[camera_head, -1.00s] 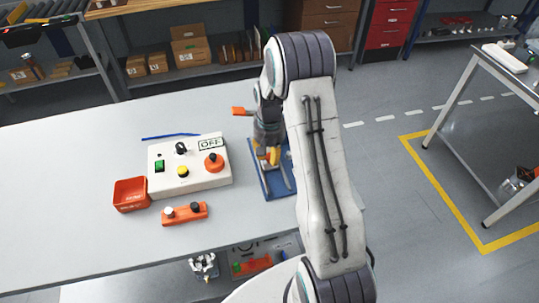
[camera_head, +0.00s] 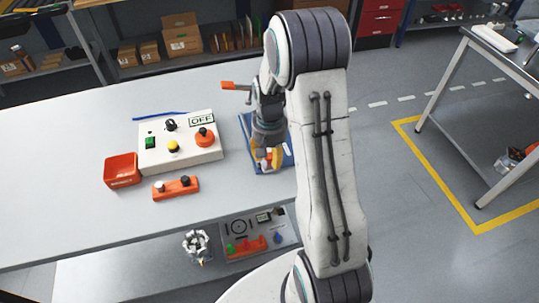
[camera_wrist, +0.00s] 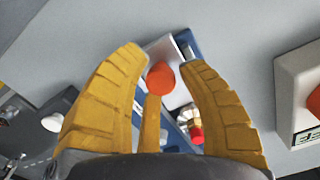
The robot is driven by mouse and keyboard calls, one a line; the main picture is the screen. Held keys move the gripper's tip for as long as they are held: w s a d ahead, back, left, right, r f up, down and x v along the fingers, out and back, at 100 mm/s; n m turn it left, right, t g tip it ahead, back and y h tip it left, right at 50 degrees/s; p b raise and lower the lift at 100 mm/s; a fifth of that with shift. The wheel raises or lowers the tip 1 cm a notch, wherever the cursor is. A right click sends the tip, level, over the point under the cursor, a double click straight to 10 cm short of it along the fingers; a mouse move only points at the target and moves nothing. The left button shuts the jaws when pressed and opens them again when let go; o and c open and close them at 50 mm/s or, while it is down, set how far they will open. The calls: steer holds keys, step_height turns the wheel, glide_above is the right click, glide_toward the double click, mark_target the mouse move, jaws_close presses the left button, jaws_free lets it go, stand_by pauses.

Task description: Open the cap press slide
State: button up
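The cap press shows as a blue base (camera_head: 246,127) at the right end of the light bench, mostly hidden by my arm and gripper. An orange handle (camera_head: 235,86) sticks out to the left behind my wrist. My gripper (camera_head: 265,158) is over the blue base, pointing down. In the wrist view its yellow fingers (camera_wrist: 168,65) are spread open. A round orange-red knob (camera_wrist: 160,78) appears between them, with part of the blue base (camera_wrist: 186,40) behind it. I cannot tell whether the fingers touch the knob. The slide's position is not clear.
A white control box (camera_head: 180,155) with buttons and an OFF label stands left of the press. A red bin (camera_head: 123,170), an orange two-button block (camera_head: 176,188) and a blue strip (camera_head: 165,115) lie near it. A lower shelf holds a tray (camera_head: 285,232). The bench's left part is clear.

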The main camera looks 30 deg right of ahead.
steer(key=shift+o, duration=1.4)
steer(key=shift+w, duration=0.1)
steer(key=shift+r, duration=0.1)
step_height(320, 180, up, 12)
